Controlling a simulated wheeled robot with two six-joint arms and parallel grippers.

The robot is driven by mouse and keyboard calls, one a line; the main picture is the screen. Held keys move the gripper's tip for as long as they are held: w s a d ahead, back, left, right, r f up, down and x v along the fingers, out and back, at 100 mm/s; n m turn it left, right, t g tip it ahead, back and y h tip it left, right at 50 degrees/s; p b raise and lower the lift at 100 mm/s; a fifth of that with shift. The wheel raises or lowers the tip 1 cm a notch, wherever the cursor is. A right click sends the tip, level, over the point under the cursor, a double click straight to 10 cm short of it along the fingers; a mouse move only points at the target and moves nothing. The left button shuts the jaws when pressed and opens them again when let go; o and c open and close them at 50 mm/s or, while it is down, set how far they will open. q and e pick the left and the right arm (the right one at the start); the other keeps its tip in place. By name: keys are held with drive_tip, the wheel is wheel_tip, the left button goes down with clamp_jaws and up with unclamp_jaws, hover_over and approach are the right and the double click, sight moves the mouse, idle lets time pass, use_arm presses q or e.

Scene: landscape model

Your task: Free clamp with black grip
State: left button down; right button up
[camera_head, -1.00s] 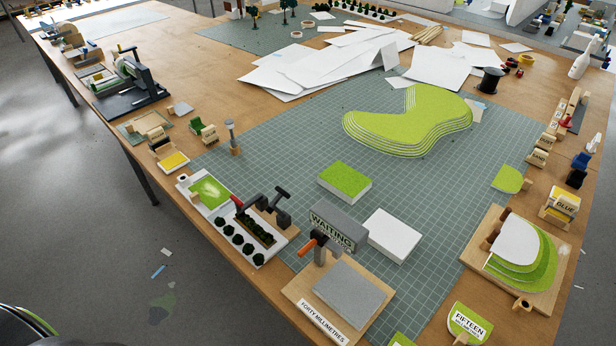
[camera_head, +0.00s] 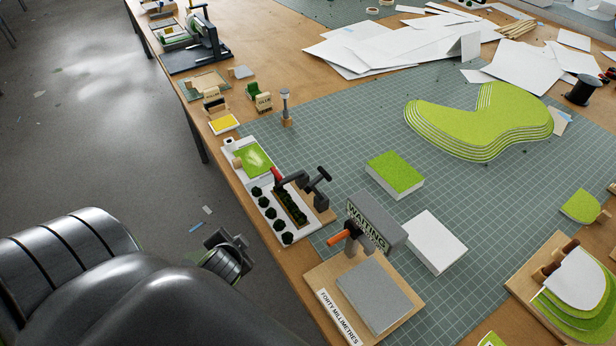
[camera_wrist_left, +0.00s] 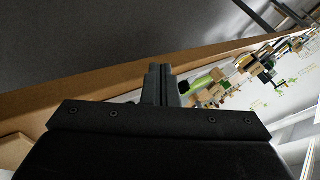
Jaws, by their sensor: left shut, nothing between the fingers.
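In the head view, a dark clamp with a T-shaped black grip (camera_head: 322,174) stands at the tray with dark green plants by the table's left edge. A dark grey clamp with a red grip (camera_head: 277,175) is just left of it. I cannot tell exactly what either clamp's jaws hold. My left gripper (camera_head: 226,240) is left of the tray, seen against the floor and apart from the clamps. In the left wrist view its fingers (camera_wrist_left: 160,72) are shut and empty. My right gripper is not in view.
A clamp with an orange grip (camera_head: 340,238) stands by the grey WAITING block (camera_head: 376,222) and a grey slab (camera_head: 374,302). A small lamp-like post (camera_head: 286,108) stands behind the tray. A green-topped block (camera_head: 395,176) and white block (camera_head: 436,243) lie on the cutting mat.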

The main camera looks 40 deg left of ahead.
use_arm(q)
drive_tip(key=w+a+r+m+t+y, duration=0.1)
drive_tip(key=w+a+r+m+t, duration=0.1)
drive_tip(key=w+r+m+t, duration=0.35)
drive_tip(key=w+a+r+m+t+y, duration=0.1)
drive_tip(key=w+a+r+m+t, duration=0.1)
drive_tip(key=r, duration=0.7)
drive_tip(key=w+d+r+m+t+h, duration=0.45)
drive_tip(key=r+m+h, duration=0.25)
drive_tip(key=m, duration=0.6)
drive_tip(key=w+d+f+m+g+h, duration=0.5)
drive_tip(key=w+f+m, duration=0.4)
drive_tip(key=m, duration=0.8)
wheel_tip(320, 180, down, 2)
drive_tip(key=shift+d+f+g+h, duration=0.15)
drive_tip(key=shift+d+g+h, duration=0.25)
drive_tip(key=shift+d+h, duration=0.2)
drive_tip(key=shift+m, duration=0.25)
